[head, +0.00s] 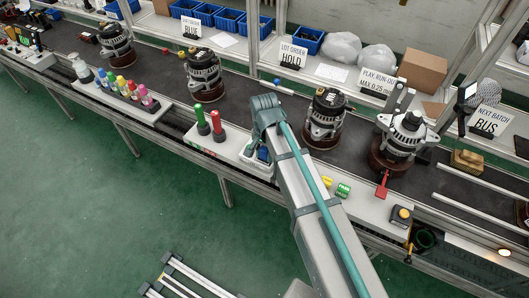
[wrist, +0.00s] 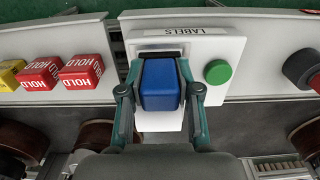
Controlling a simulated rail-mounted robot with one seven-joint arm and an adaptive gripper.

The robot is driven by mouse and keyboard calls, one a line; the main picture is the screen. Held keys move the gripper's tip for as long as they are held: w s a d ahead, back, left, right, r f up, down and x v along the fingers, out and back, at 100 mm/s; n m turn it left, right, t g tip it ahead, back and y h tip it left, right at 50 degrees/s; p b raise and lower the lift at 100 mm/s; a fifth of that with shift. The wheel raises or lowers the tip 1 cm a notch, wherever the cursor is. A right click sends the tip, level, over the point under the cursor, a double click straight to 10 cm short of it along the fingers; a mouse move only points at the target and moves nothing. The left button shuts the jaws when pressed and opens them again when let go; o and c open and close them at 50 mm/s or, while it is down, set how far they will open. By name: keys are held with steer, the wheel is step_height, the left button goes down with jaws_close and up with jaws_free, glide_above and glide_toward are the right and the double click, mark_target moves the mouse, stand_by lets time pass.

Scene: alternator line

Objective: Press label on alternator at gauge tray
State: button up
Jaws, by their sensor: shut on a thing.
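My gripper (wrist: 160,92) is shut on a blue block (wrist: 160,80), one finger on each side. The block is in front of a white label dispenser (wrist: 228,50) marked LABELS, with a dark slot and a green button (wrist: 217,72). A pale sheet or plate (wrist: 158,120) shows under the block; whether they touch is unclear. In the head view the gripper (head: 261,152) is at the bench's front edge, partly hidden by my arm. The gauge tray (head: 226,147) holds a green and a red plug gauge (head: 217,128). An alternator (head: 205,77) stands behind it on the dark belt.
More alternators stand on the belt, one upper left (head: 117,42), one right of my arm (head: 325,118), and one farther right (head: 401,135). Bottles (head: 130,88) stand in a tray to the left. Red HOLD blocks (wrist: 82,71) lie beside the dispenser. Shelves with blue bins run behind.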

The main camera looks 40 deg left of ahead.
mark_target(265, 148)
steer(key=shift+r+p, duration=2.1)
steer(key=shift+r, duration=1.4)
